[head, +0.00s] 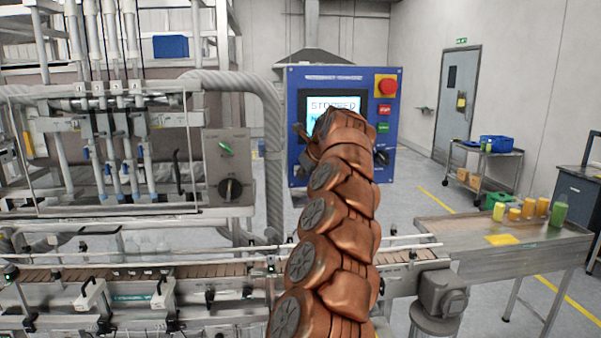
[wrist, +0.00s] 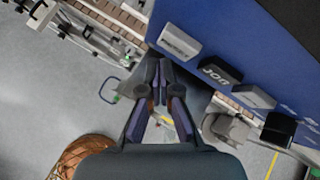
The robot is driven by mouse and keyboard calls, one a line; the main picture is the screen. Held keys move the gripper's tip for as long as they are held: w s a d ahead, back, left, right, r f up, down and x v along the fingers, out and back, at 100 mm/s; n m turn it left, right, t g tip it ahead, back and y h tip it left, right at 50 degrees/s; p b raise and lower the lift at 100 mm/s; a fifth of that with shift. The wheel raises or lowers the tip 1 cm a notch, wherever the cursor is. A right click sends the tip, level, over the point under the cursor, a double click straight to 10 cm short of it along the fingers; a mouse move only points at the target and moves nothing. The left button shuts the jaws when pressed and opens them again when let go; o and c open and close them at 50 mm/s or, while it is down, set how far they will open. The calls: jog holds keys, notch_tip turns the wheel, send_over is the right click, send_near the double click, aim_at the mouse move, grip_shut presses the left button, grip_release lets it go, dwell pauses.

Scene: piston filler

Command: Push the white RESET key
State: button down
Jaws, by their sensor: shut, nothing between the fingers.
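In the wrist view a white key (wrist: 180,40) stands out from the blue panel, with lettering too blurred to read surely. Beside it are a dark key (wrist: 219,70) that seems to read JOG and a second pale key (wrist: 253,96). My gripper (wrist: 158,70) is shut and empty, its fingertips left of and below the white key in the picture, appearing apart from it. In the head view the blue control panel (head: 340,76) carries a screen (head: 320,104) reading STOPPED. My arm covers the panel's lower middle, and the keys are hidden there.
The panel also holds a red emergency stop (head: 387,86), a red button (head: 385,109), a green button (head: 383,127) and a black knob (head: 381,156). The conveyor (head: 180,273) runs below. A side table (head: 470,228) with bottles stands right.

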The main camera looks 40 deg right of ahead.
jog(key=shift+w+d+r+p, duration=0.1)
jog(key=shift+w+d+p, duration=0.15)
jog(key=shift+p, duration=0.15)
jog(key=shift+w, duration=0.1)
jog(key=shift+w+d+p, duration=0.25)
jog(key=shift+w+p, duration=0.1)
jog(key=shift+p, duration=0.25)
dwell(0.9)
jog(key=shift+s+a+f+b, duration=0.25)
jog(key=shift+s+b, duration=0.15)
jog(key=shift+b, duration=0.55)
jog(key=shift+s+a, duration=0.1)
jog(key=shift+s+a+r+b, duration=0.1)
jog(key=shift+s+b, duration=0.05)
jog(key=shift+b, duration=0.35)
jog(key=shift+s+a+b, duration=0.1)
jog(key=shift+s+b, duration=0.05)
jog(key=shift+b, duration=0.2)
